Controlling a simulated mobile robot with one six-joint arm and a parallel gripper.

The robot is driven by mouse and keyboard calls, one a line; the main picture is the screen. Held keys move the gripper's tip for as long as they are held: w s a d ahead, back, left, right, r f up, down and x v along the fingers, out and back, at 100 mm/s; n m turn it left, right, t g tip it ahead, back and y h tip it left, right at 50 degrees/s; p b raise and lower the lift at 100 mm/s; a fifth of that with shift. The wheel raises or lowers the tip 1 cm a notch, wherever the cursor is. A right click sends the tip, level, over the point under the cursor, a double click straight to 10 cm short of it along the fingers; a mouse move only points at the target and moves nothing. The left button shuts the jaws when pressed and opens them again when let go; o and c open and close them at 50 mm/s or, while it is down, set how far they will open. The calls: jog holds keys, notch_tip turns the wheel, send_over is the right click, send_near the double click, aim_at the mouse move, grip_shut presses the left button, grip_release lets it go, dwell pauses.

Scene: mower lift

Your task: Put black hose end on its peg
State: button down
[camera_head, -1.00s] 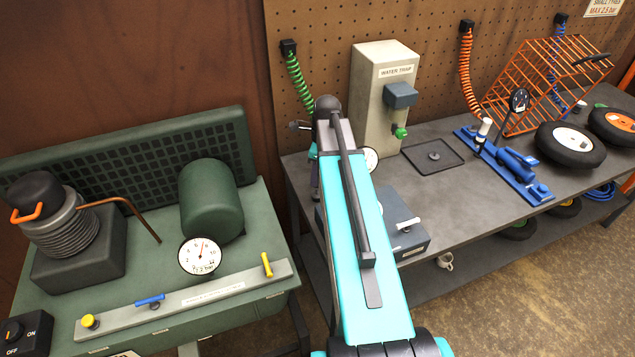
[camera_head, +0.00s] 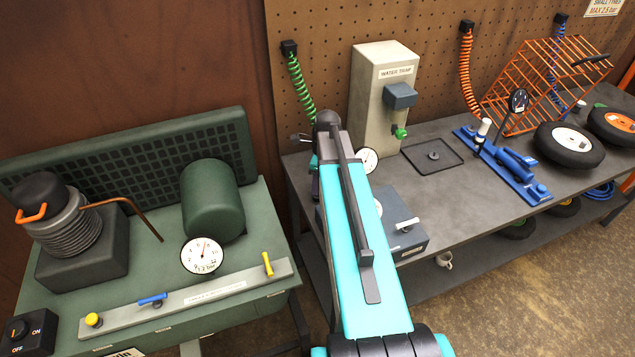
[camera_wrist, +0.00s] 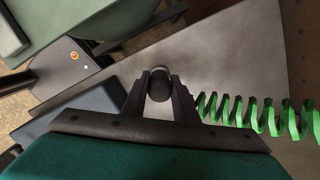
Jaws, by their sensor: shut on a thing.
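My gripper (camera_wrist: 160,82) is shut on a dark cylindrical hose end (camera_wrist: 159,89), which sits between the two fingers in the wrist view. A green coiled hose (camera_wrist: 255,113) runs off to the right from beside the right finger; its join to the end is hidden. In the head view, the green coil (camera_head: 302,88) hangs from a black mount (camera_head: 289,47) on the pegboard and goes down behind my gripper (camera_head: 298,138). My arm hides the held end there. I cannot pick out the peg for this end.
A water trap (camera_head: 378,95) with a green knob stands right of my gripper on the grey bench (camera_head: 470,165). A gauge (camera_head: 367,161) and a blue-grey box (camera_head: 405,225) are close to my arm. A green compressor bench (camera_head: 130,250) stands left. The pegboard (camera_head: 430,30) is behind.

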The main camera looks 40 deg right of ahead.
jog(key=shift+f, duration=0.15)
jog(key=c, duration=1.4)
grip_release()
jog(key=shift+r, duration=0.2)
jog(key=shift+s+d+r+b, duration=0.15)
jog(key=shift+r+b, duration=0.45)
jog(key=shift+r, duration=1.15)
jog(key=shift+s+d+r+b, duration=0.15)
jog(key=shift+r+b, duration=0.5)
jog(key=shift+r, duration=1.05)
jog(key=shift+s+d+r+b, duration=0.15)
jog(key=shift+r+b, duration=0.45)
jog(key=shift+r, duration=1.15)
jog(key=shift+s+r, duration=0.1)
jog(key=shift+r, duration=0.65)
jog(key=shift+f, duration=0.1)
